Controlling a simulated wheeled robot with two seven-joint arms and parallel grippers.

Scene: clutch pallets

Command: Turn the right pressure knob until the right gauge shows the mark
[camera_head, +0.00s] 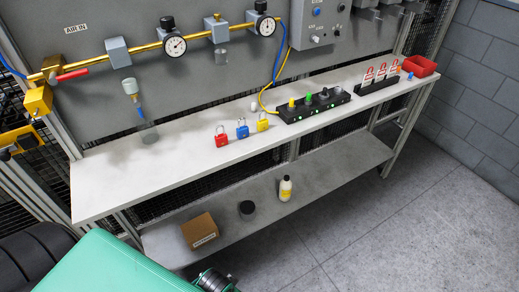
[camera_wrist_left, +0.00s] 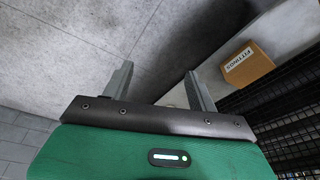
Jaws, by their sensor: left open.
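The right pressure knob (camera_head: 261,5) is black and sits at the top edge of the head view, above the right gauge (camera_head: 265,26). The right gauge has a round white face on the brass pipe. Its needle and mark are too small to read. The left knob (camera_head: 167,22) and left gauge (camera_head: 173,46) are further left on the same pipe. My left gripper (camera_wrist_left: 159,70) shows in the left wrist view, fingers apart and empty, over grey floor and far from the knobs. My right gripper is in neither view.
The bench top (camera_head: 110,190) holds padlocks (camera_head: 242,129), a black button box (camera_head: 312,105), tags and a red bin (camera_head: 420,66). A cardboard box (camera_head: 200,231), a bottle (camera_head: 285,188) and a dark round item (camera_head: 247,208) stand on the lower shelf. The bench's left end is clear.

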